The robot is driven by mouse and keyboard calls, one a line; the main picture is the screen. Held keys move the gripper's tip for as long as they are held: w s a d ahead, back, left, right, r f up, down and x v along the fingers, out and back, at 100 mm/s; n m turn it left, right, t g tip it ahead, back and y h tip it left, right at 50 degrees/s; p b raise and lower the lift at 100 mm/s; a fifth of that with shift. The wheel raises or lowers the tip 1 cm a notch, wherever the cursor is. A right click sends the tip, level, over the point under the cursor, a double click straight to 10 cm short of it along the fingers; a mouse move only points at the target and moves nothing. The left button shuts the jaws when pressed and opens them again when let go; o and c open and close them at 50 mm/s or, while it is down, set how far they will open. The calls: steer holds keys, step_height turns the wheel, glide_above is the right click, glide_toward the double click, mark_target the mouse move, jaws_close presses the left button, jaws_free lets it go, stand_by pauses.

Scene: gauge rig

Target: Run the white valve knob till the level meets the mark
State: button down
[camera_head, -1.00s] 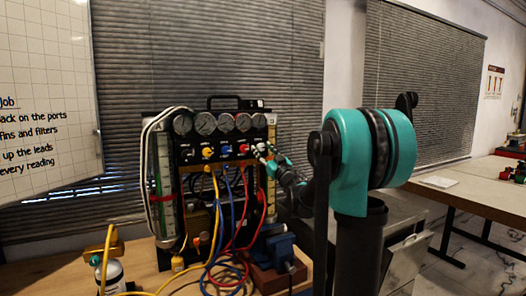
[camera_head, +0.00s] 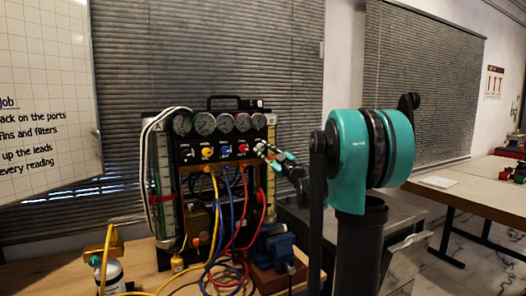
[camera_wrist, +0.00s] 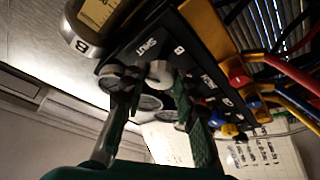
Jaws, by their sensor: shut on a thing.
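The white valve knob (camera_wrist: 160,73) sits on the black panel beside the "SHUT" lettering in the wrist view. My gripper (camera_wrist: 150,80) has its two green-padded fingers around it, shut on it. In the head view my gripper (camera_head: 264,149) reaches the panel's right end from the right and hides most of the knob. Sight column B (camera_wrist: 97,12) shows a yellowish face with scale marks in the wrist view; it stands at the rig's right side in the head view (camera_head: 271,165). Its level and mark cannot be read. Column A (camera_head: 165,185) stands at the left with a red band.
The rig carries a row of round gauges (camera_head: 204,124) and coloured knobs. Yellow, blue and red hoses (camera_head: 228,215) hang in front. A blue vise (camera_head: 278,246) stands below my gripper. A bottle (camera_head: 110,276) stands at the bench's left front.

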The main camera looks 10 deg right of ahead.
steer(key=c, duration=1.2)
jaws_free()
steer(key=shift+o, duration=0.2)
steer(key=v, duration=1.2)
stand_by(0.3)
